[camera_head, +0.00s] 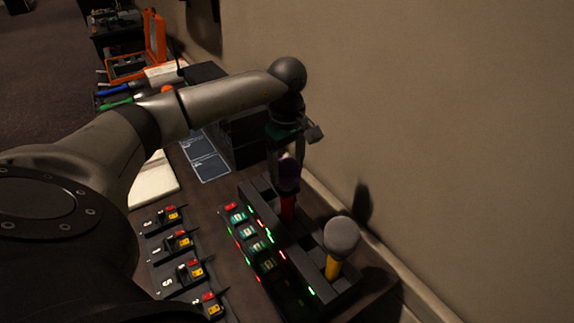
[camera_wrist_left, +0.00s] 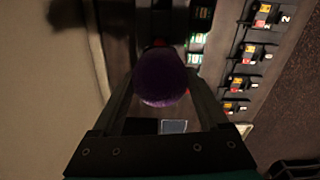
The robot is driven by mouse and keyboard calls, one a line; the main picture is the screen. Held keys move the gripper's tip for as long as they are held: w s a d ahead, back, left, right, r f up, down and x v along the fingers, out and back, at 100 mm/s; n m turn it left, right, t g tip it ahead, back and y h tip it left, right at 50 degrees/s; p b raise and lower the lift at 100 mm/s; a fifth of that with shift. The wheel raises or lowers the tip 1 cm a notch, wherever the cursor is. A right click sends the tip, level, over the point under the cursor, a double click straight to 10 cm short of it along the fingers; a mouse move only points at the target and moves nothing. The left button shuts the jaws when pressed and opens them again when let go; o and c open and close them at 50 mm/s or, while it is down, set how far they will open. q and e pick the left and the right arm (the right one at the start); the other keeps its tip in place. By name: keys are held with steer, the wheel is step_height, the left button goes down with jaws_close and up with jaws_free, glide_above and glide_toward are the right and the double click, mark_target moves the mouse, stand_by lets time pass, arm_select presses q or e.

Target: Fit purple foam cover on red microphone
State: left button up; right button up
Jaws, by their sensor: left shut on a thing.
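The purple foam cover (camera_head: 289,172) is a dark rounded cap, held between the fingers of my left gripper (camera_head: 287,160). In the left wrist view the cover (camera_wrist_left: 162,78) fills the space between the two fingers. The red microphone (camera_head: 287,208) stands upright in a slot of the black rack, directly below the cover. The cover and the top of the microphone meet in the head view; I cannot tell how far the cover sits over it. The microphone's head is hidden. My right gripper is in neither view.
A yellow microphone (camera_head: 333,268) with a grey foam cover (camera_head: 341,236) stands nearer in the same black rack (camera_head: 262,188). A switch panel (camera_head: 180,250) lies to the left. The wall (camera_head: 450,130) is close on the right. An orange case (camera_head: 127,66) is at the far end.

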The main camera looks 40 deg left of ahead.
arm_select(q)
steer(key=shift+f, duration=0.35)
stand_by(0.4)
steer(key=o, duration=1.2)
steer(key=shift+c, duration=0.2)
steer(key=shift+r, duration=0.15)
steer(key=shift+r+p, duration=2.35)
steer(key=shift+r, duration=1.1)
steer(key=shift+s+f, duration=0.1)
